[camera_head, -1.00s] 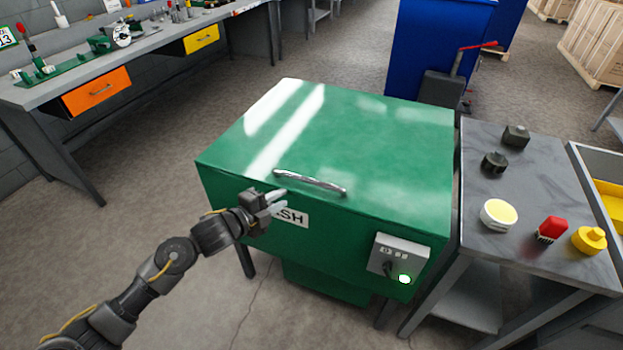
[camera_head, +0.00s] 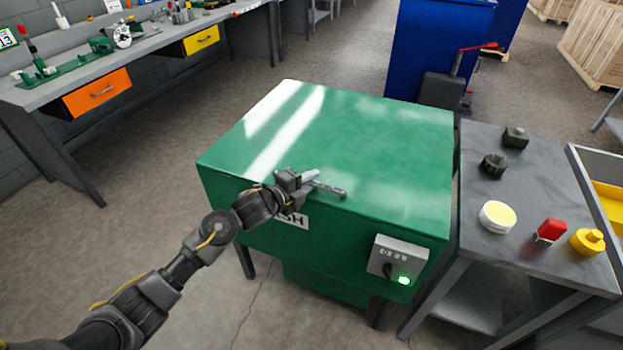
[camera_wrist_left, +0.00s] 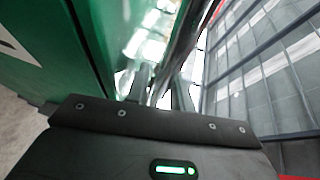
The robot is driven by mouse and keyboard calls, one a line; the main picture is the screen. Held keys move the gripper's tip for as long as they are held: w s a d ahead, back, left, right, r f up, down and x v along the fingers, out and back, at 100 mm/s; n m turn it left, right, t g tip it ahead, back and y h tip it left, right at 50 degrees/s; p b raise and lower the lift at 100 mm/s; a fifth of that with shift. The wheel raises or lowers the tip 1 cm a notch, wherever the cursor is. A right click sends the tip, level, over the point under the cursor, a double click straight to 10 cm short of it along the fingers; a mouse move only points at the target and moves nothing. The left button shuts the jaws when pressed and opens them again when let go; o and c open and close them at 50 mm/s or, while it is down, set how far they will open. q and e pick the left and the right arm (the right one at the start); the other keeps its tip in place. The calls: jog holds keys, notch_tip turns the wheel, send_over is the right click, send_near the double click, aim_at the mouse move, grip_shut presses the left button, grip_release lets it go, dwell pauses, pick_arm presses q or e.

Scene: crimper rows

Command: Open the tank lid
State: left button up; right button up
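The green tank (camera_head: 335,235) stands in the middle of the head view, its flat lid (camera_head: 370,150) down. A metal bar handle (camera_head: 331,190) is fixed near the lid's front edge. My left gripper (camera_head: 312,177) is at the left part of this handle and hides some of it. In the left wrist view its two fingers (camera_wrist_left: 160,92) stand apart, and the shiny handle (camera_wrist_left: 172,62) runs up between them. Whether the fingers touch the bar cannot be told. A control box (camera_head: 398,259) with a lit green button is on the tank's front. My right gripper is out of view.
A grey table (camera_head: 540,200) with a white-and-yellow round part (camera_head: 497,216), a red part (camera_head: 551,230) and a yellow part (camera_head: 588,241) stands close on the right. A workbench (camera_head: 130,65) is at the back left. A blue cabinet (camera_head: 430,50) stands behind the tank.

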pick_arm(q)
jog(key=shift+w+d, duration=0.3)
jog(key=shift+w, duration=0.05)
jog(key=shift+f, duration=0.1)
grip_shut()
jog(key=shift+r+p, duration=0.45)
jog(key=shift+r, duration=0.05)
jog(key=w+d+r+g+p, duration=0.1)
jog(key=w+r+p, duration=0.3)
jog(key=r+p, duration=0.3)
jog(key=w+d+r+n+g+y+p, duration=0.1)
jog(key=w+r+p, duration=0.4)
jog(key=r, duration=1)
jog(key=w+d+r+g+y+p, duration=0.1)
jog(key=w+r+p, duration=0.3)
jog(key=r+p, duration=0.4)
jog(key=shift+w+d+r+p, duration=0.3)
jog(key=shift+d+r, duration=0.4)
jog(key=shift+r, duration=1.4)
